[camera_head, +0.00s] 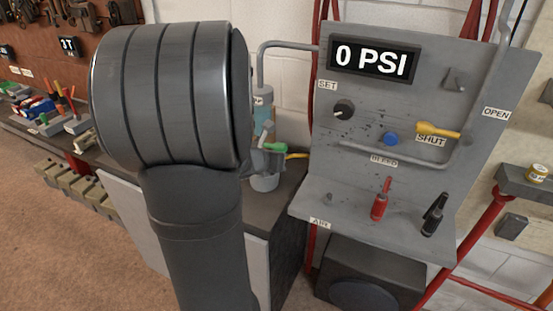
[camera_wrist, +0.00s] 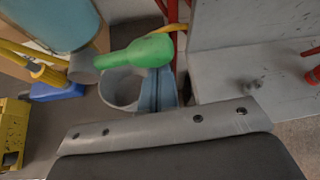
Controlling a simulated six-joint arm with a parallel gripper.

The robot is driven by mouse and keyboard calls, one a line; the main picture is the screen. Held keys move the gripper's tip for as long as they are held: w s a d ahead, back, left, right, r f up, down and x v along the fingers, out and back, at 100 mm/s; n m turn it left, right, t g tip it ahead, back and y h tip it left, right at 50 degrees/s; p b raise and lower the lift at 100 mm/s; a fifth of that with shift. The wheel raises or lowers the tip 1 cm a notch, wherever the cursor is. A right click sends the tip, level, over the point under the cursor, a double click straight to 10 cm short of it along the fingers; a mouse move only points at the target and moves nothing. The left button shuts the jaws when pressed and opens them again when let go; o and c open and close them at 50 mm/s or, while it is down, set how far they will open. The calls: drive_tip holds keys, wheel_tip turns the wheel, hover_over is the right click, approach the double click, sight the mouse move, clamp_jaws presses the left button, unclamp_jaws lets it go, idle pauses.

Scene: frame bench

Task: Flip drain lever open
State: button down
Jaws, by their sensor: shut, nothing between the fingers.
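The drain lever is a green handle (camera_head: 273,148) beside the upright cylindrical filter unit (camera_head: 264,183), pointing right in the head view. In the wrist view the green lever (camera_wrist: 140,51) lies across the upper middle, its thick end to the right, over a grey round cup-like part (camera_wrist: 118,88). My gripper (camera_wrist: 160,88) is shut and empty, its blue-grey fingers just below the lever's thick end. I cannot tell whether they touch it. In the head view my arm hides much of the filter unit, and the gripper shows only in part.
A grey panel (camera_head: 400,185) at the right carries a "0 PSI" display (camera_head: 374,61), a yellow lever (camera_head: 437,130) by the SHUT label, a blue knob (camera_head: 390,139) and a black knob (camera_head: 343,109). A yellow hose (camera_head: 297,156) runs near the lever. Tools crowd the left bench.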

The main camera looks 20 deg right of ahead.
sight(279, 148)
wheel_tip(279, 148, up, 3)
drive_tip(key=n+g+h, duration=0.1)
drive_tip(key=n+h, duration=0.1)
drive_tip(key=shift+w+a+n+g, duration=0.15)
drive_tip(key=shift+n+g, duration=0.15)
drive_tip(key=shift+g, duration=0.1)
drive_tip(key=w+a+r+n+g+h, duration=0.1)
drive_tip(key=w+a+r+n+h, duration=0.2)
drive_tip(key=r+n+h, duration=0.1)
drive_tip(key=shift+r+n+g+h, duration=0.4)
drive_tip(key=shift+r+n, duration=0.05)
drive_tip(key=shift+n, duration=0.55)
drive_tip(key=shift+w, duration=0.1)
drive_tip(key=s+d, duration=0.2)
drive_tip(key=s, duration=0.2)
drive_tip(key=f+v, duration=0.1)
drive_tip(key=v, duration=0.8)
drive_tip(key=shift+w+a, duration=0.2)
drive_tip(key=shift+a, duration=0.3)
drive_tip(key=shift+r, duration=0.1)
